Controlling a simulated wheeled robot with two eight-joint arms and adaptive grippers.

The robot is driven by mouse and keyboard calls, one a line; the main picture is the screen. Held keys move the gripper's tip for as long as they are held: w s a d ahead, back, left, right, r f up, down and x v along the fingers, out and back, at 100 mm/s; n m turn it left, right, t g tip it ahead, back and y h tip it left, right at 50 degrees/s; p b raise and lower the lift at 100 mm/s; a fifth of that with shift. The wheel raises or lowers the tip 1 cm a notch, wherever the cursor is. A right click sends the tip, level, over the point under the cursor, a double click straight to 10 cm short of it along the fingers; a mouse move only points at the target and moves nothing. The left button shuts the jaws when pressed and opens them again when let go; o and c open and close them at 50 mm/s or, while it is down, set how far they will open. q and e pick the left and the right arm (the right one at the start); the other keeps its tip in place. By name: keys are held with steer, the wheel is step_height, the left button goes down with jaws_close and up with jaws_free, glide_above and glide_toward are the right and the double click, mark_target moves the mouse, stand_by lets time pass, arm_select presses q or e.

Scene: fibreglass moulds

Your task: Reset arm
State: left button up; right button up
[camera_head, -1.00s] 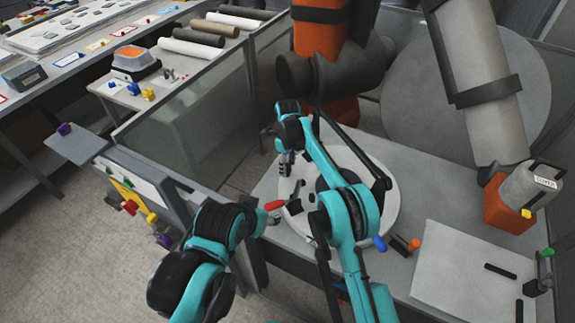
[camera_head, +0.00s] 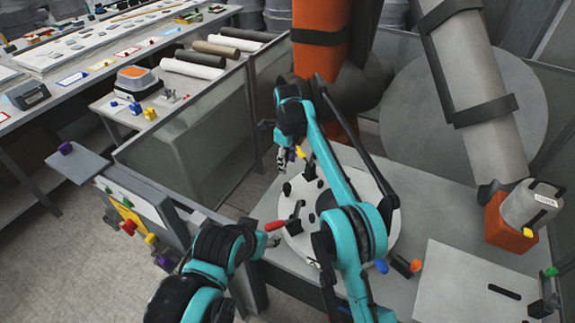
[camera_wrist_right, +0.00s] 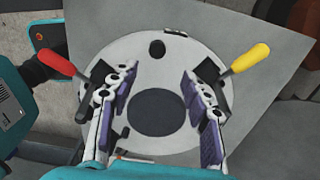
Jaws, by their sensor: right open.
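My right gripper (camera_head: 284,158) hangs over the far left side of the round white mould plate (camera_head: 378,220) in the head view. In the right wrist view my right gripper (camera_wrist_right: 160,105) has its two purple-padded fingers wide apart, with nothing between them. The plate (camera_wrist_right: 150,60) and its dark central disc (camera_wrist_right: 158,112) lie beyond the fingers. My left gripper (camera_head: 273,241) is small at the plate's near left edge, by a red-handled clamp (camera_head: 276,226); its jaws are too small to read.
Red (camera_wrist_right: 53,62) and yellow (camera_wrist_right: 250,57) clamp handles flank the right fingers. An orange box with a grey canister (camera_head: 510,222) stands at right. A white board (camera_head: 460,290) lies in front. Panels (camera_head: 190,135) border the table at left. Rolls and shelves stand behind.

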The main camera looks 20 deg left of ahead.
stand_by(0.3)
steer(key=s+d+r+n+t+b, duration=0.1)
steer(key=s+d+r+n+b, duration=0.1)
steer(key=d+r+n, duration=0.55)
steer(key=s+d+r+n+t, duration=0.1)
steer(key=s+d+r, duration=0.15)
steer(key=d, duration=0.25)
steer(key=s+d+r+n+t+y+b, duration=0.1)
steer(key=s+d, duration=0.2)
steer(key=d, duration=0.3)
steer(key=s+d+r+n, duration=0.1)
steer(key=s+d, duration=0.1)
steer(key=d, duration=0.3)
steer(key=s+d+f+n+t+b, duration=0.1)
steer(key=s+d+f+n, duration=0.2)
steer(key=s, duration=0.4)
steer(key=s+d+f+n+t+b, duration=0.1)
steer(key=s+d+f+n, duration=0.2)
steer(key=s+d+f, duration=0.2)
steer(key=s+d+f+n+t+h, duration=0.1)
steer(key=s+d+f+n, duration=0.3)
steer(key=s, duration=0.6)
steer(key=shift+s+d+f+t+b, duration=0.2)
steer(key=shift+d+t+b, duration=0.3)
steer(key=shift+d, duration=0.65)
